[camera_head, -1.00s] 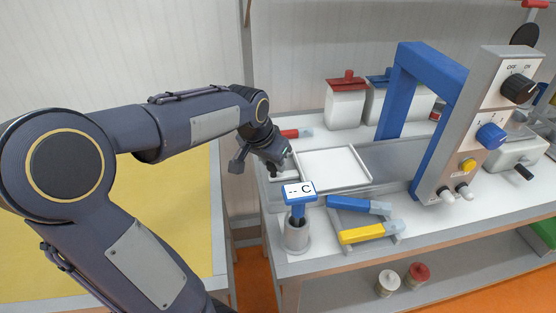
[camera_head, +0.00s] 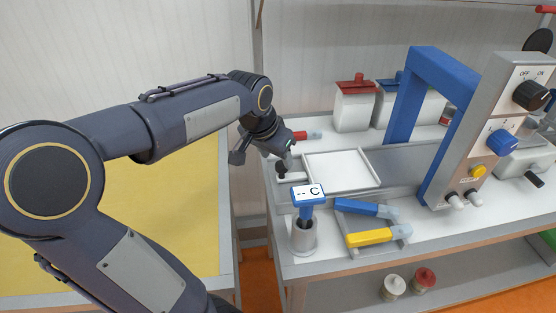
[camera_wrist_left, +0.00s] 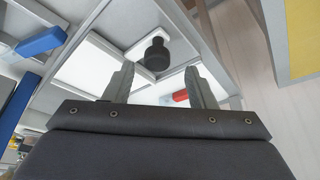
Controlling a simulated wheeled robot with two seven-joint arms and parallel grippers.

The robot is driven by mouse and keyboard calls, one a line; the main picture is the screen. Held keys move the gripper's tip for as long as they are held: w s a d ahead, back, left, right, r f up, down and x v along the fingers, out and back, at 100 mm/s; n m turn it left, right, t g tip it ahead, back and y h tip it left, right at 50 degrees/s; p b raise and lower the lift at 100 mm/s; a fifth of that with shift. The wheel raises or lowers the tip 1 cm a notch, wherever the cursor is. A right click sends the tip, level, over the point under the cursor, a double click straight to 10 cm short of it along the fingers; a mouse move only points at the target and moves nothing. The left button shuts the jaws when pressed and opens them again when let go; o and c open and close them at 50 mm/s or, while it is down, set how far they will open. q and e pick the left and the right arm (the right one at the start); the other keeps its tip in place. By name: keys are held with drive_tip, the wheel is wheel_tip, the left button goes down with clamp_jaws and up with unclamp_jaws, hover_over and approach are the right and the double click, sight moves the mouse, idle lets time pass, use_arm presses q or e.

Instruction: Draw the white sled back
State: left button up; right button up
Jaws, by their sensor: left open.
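The white sled (camera_head: 341,168) is a flat white tray with a raised rim, lying on the metal track left of the blue arch. A bar at its left end carries a black knob (camera_head: 282,172). My left gripper (camera_head: 279,152) is just above this knob. In the left wrist view the open, empty left gripper (camera_wrist_left: 158,70) has the dark knob (camera_wrist_left: 157,54) between and just beyond its fingertips. I cannot tell from this whether the fingers reach around it. The white sled also shows there (camera_wrist_left: 92,68). My right gripper is not in view.
A red-handled tool (camera_head: 301,135) lies behind. A blue arch (camera_head: 411,95) spans the track.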

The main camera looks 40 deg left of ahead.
use_arm(q)
drive_tip(key=v, duration=0.4)
